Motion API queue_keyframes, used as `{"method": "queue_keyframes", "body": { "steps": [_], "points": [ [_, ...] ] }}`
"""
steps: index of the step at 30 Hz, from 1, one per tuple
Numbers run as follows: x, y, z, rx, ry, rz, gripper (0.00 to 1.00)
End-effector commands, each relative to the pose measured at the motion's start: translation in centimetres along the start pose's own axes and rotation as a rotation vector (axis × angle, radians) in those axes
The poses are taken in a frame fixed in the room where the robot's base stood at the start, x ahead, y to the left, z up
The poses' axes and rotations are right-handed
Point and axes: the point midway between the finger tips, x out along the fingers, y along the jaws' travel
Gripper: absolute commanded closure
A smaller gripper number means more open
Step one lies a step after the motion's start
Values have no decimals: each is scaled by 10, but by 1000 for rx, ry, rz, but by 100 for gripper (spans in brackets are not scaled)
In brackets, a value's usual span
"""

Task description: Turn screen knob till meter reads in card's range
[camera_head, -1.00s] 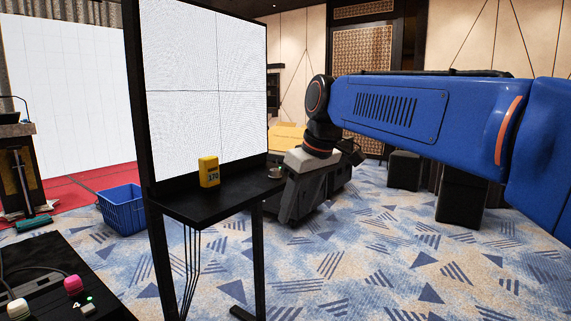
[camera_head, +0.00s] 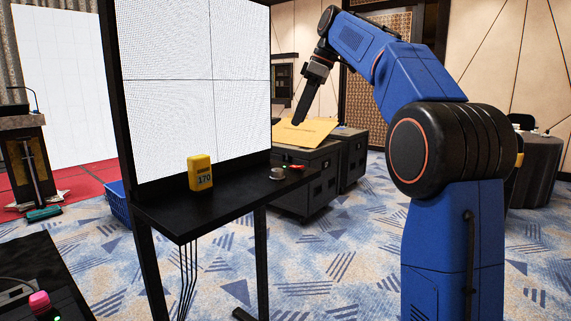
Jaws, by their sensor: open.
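The yellow meter (camera_head: 200,172) stands upright on the black shelf under the screen, and its display seems to read 170. A small silver round knob (camera_head: 276,173) sits at the right end of that shelf. A yellow-orange card (camera_head: 305,131) with faint, unreadable print lies on a dark case behind the shelf. My gripper (camera_head: 298,122) points down, with its dark fingertips in front of or over the card; I cannot tell whether they touch it. It is open and appears empty, apart from the knob and meter.
The black shelf (camera_head: 225,207) carries the meter and knob below the white screen (camera_head: 195,85). Dark cases (camera_head: 310,178) stand behind it. A blue crate (camera_head: 118,204) is partly hidden at left. Carpeted floor is open in front of the cases.

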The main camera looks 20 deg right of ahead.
Motion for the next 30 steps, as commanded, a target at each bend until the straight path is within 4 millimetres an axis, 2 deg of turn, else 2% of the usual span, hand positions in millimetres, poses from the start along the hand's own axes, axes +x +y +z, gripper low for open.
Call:
{"method": "queue_keyframes", "body": {
  "steps": [4,8,30],
  "points": [
    [5,2,-1,-10,1,-3,50],
    [20,1,-1,-10,1,-4,50],
    [147,1,-1,-8,0,-3,50]
  ]
}}
